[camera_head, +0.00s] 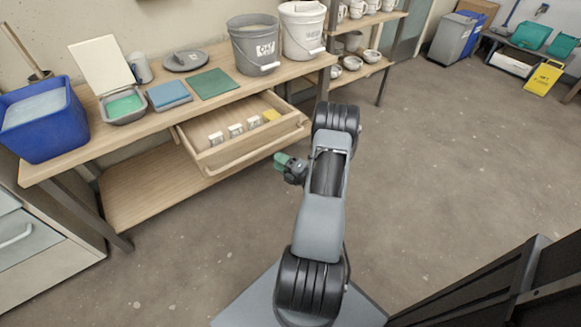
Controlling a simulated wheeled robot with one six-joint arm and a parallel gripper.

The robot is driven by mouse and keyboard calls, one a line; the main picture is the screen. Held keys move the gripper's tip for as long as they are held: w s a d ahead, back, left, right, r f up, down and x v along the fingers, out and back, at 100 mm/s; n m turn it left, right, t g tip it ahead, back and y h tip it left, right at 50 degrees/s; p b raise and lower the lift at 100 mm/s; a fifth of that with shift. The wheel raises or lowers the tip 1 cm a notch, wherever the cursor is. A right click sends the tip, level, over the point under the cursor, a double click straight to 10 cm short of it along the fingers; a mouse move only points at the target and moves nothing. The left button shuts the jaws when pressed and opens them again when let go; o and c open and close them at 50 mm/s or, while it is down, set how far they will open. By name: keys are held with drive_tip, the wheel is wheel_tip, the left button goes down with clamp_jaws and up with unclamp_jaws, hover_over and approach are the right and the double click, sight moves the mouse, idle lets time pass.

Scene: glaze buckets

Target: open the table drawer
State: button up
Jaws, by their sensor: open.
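The table drawer (247,151) stands pulled out from under the wooden table (152,121). Several small white labelled items and a yellow item lie inside it. A long bar handle (258,150) runs along its front. My gripper (281,161) is in front of the drawer's right part, apart from the handle as far as I can tell. Its green-tipped fingers point left toward the drawer front. The fingers are small here, but it looks open and empty.
On the table are a blue bin (42,128), a grey bucket (254,58), a white bucket (302,40), a green mat (212,84) and folded blue cloths (168,95). A shelf with bowls and mugs (352,62) stands right. The floor (450,160) to the right is clear.

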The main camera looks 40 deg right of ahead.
drive_tip(key=shift+v, duration=2.65)
drive_tip(key=shift+p, duration=0.3)
drive_tip(key=w+a+r+n+g+y+p, duration=0.1)
drive_tip(key=a+r+n+g+y+p, duration=0.6)
drive_tip(key=a+r+n+g+p, duration=1.15)
drive_tip(key=s+a+r+n+t+h+p, duration=0.1)
drive_tip(key=s+a+r+n+h+p, duration=0.1)
drive_tip(key=r+n, duration=0.7)
drive_tip(key=s+a+r+n+h+p, duration=0.3)
drive_tip(key=r+n+h, duration=0.3)
drive_tip(key=r+n, duration=0.4)
drive_tip(key=s+a+r+n+t+h+p, duration=0.1)
drive_tip(key=s+a+r+n+h+p, duration=0.1)
drive_tip(key=r+n, duration=0.8)
drive_tip(key=s+a+n+h, duration=0.1)
drive_tip(key=n+h, duration=0.1)
drive_tip(key=n, duration=0.1)
drive_tip(key=shift+s+a+t, duration=0.2)
drive_tip(key=shift+s+t, duration=0.1)
drive_tip(key=shift+t, duration=0.05)
